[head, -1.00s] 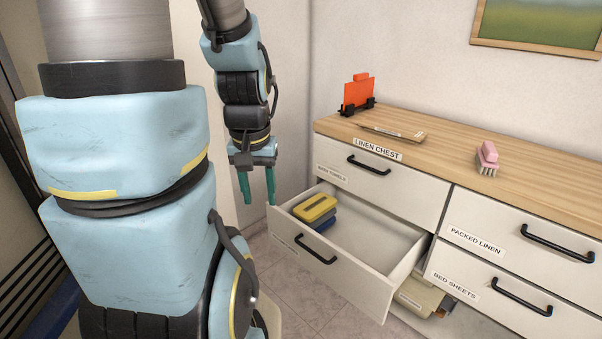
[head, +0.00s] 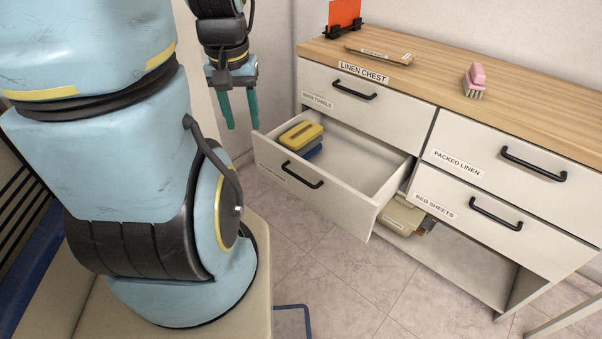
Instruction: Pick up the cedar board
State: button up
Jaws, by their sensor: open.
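A thin, flat wooden piece with a small label (head: 380,54) lies on top of the linen chest, near its back left. It looks like the cedar board, but its label is too small to read. My gripper (head: 242,126) hangs with its two green fingers pointing down, apart and empty. In the picture it is left of the chest and of the open drawer (head: 335,206), well away from the wooden piece.
The open drawer holds a yellow item (head: 301,135) over a blue one (head: 313,152). Beige items (head: 402,217) lie in the lower compartment.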

aim_at(398, 58)
jog(key=k+l+u, duration=0.2)
jog(key=l, duration=0.2)
jog(key=l+u, duration=0.25)
jog(key=l, duration=0.15)
jog(key=k+l+u, duration=0.2)
jog(key=l, duration=0.15)
jog(key=l+u, duration=0.2)
jog(key=l, duration=0.3)
jog(key=k+l+u, duration=0.25)
jog(key=l, duration=0.25)
jog(key=i+l, duration=0.15)
jog(key=i, duration=0.05)
